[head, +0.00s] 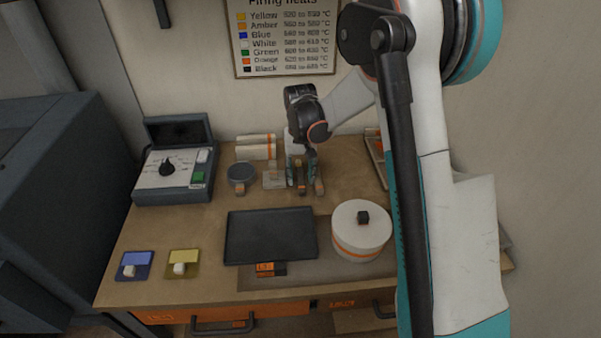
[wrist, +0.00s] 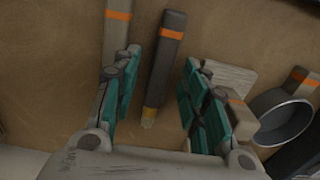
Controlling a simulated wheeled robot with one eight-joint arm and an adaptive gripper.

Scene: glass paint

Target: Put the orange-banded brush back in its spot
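A dark brush (wrist: 167,48) with an orange band and a pale yellowish tip shows in the wrist view, with its tip toward my wrist. My gripper (wrist: 160,65) is open, one teal-padded finger on each side of the brush, with visible gaps on both sides. In the head view my gripper (head: 303,178) is low over the back middle of the table. There the brush is too small and too covered to make out surely. I cannot tell which place is its spot.
A lighter orange-banded piece (wrist: 118,18) lies beyond the left finger. A pale block (wrist: 230,77) and a grey cup (wrist: 285,118) are to the right. In the head view, a black tray (head: 270,236), a round lidded pot (head: 361,231) and a control box (head: 172,170) stand around.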

